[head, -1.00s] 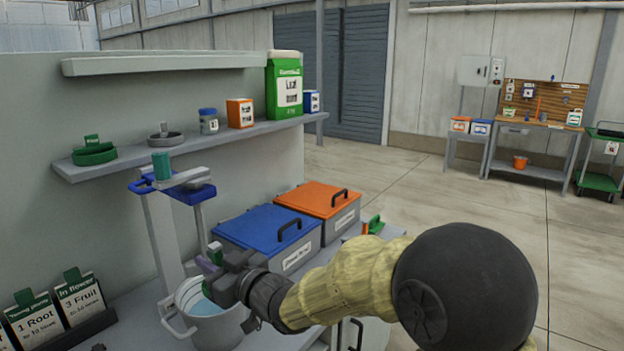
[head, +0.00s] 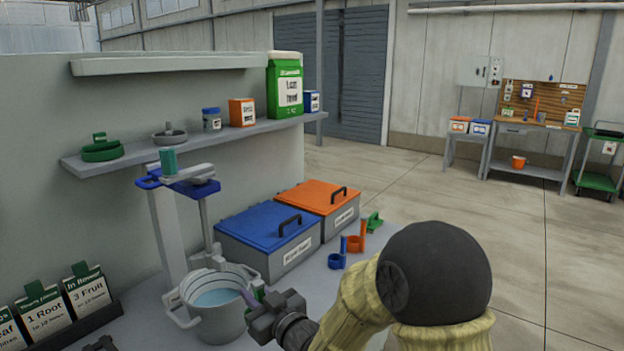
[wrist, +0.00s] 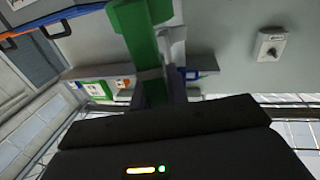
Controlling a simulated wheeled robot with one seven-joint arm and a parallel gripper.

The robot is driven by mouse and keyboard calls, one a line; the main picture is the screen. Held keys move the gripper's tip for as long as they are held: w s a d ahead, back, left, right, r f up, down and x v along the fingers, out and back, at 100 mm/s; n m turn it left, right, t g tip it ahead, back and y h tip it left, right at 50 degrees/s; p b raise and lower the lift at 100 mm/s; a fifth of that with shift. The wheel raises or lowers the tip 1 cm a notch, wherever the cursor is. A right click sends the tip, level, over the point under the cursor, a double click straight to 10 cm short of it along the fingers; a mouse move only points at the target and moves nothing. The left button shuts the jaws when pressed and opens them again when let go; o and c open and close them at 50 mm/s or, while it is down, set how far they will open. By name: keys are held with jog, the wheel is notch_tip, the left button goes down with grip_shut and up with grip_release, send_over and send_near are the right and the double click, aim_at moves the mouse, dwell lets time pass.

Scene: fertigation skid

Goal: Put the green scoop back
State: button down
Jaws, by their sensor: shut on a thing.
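My gripper (head: 262,308) is at the right side of the bucket in the head view. The wrist view shows it shut on a long green piece, the green scoop (wrist: 140,38), which sticks out from the jaws. In the head view the held scoop is hard to make out, and a small purple strip shows at the gripper's tip. A blue scoop (head: 336,261), an orange scoop (head: 356,243) and a small green item (head: 374,222) stand in a row on the bench.
The grey bucket (head: 222,322) of bluish water stands under a post with a blue bracket. Blue-lidded (head: 268,232) and orange-lidded (head: 318,197) boxes stand behind. Label cards (head: 45,310) are at left. A shelf (head: 130,157) above carries several containers. Bench around the scoops is clear.

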jog(key=w+d+f+m+t+h, duration=0.1)
jog(key=d+f+m+t+h, duration=0.2)
jog(key=d+f, duration=0.75)
jog(key=w+d+f+m+h, duration=0.1)
jog(key=d+f+m+h, duration=0.2)
jog(key=d+f+h, duration=0.75)
jog(key=w+d+f+m+t+y, duration=0.1)
jog(key=d+f+m+t+y, duration=0.35)
jog(key=f, duration=1.15)
notch_tip(320, 180, up, 18)
jog(key=w+d+n+g+h+p, duration=0.1)
jog(key=d+n+g+h+p, duration=0.1)
jog(key=p, duration=1.3)
jog(key=shift+w+g+h, duration=0.2)
jog(key=shift+g+h, duration=0.25)
jog(key=shift+h, duration=0.05)
jog(key=shift+s, duration=0.1)
